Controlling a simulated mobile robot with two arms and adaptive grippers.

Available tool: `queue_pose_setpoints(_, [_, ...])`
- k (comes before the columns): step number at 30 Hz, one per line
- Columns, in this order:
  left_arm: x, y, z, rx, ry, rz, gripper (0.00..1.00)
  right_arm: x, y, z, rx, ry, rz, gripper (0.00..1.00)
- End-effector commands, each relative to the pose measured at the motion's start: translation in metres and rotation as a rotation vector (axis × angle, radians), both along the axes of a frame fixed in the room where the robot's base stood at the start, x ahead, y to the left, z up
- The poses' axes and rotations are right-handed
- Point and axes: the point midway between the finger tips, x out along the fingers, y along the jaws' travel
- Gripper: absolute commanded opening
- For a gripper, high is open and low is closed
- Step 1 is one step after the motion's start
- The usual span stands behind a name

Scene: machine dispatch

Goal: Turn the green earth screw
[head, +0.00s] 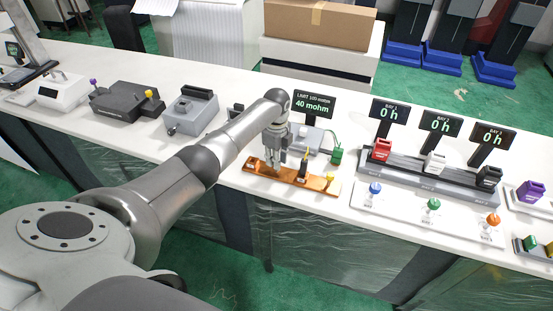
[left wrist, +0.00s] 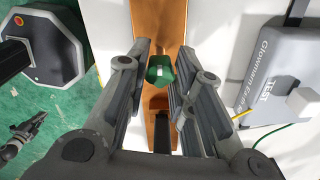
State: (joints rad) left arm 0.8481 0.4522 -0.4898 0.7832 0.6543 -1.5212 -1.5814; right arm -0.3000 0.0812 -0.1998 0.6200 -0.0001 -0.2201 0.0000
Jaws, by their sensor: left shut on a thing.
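The green earth screw (left wrist: 160,68) stands on a copper-coloured bar (left wrist: 158,20) in the left wrist view. My left gripper (left wrist: 162,76) is over the bar with its fingers closed on either side of the screw, shut on it. In the head view my left gripper (head: 275,160) points down at the left part of the bar (head: 317,183), and the screw is hidden by the fingers.
A display (head: 314,104) reads 40 mohm, limit 100 mohm. A grey tester (left wrist: 275,65) stands beside the bar, with a green clamp (head: 337,156) on a cable. Bays with coloured blocks are at right.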

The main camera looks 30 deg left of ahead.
Motion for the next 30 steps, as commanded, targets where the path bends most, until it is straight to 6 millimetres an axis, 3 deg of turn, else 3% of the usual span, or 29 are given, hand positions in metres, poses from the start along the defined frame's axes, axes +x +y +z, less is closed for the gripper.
queue_pose_setpoints(9, [0.0017, 0.0006, 0.0017, 0.001, -0.005, -0.134, 0.0, 0.0001, 0.0001, -0.0031, 0.0, 0.0, 0.0, 0.0])
queue_pose_setpoints(26, [0.0019, 0.0007, 0.0024, 0.001, -0.006, -0.165, 0.0, 0.0001, 0.0004, -0.0034, 0.0, 0.0, 0.0, 0.0])
queue_pose_setpoints(27, [0.0019, 0.0007, 0.0025, 0.001, -0.006, -0.164, 0.24, 0.0001, 0.0004, -0.0034, 0.0, 0.0, 0.0, 0.0])
queue_pose_setpoints(30, [0.0018, 0.0007, 0.0023, 0.001, -0.006, -0.164, 0.37, 0.0001, 0.0005, -0.0034, 0.0, 0.0, 0.0, 0.0])
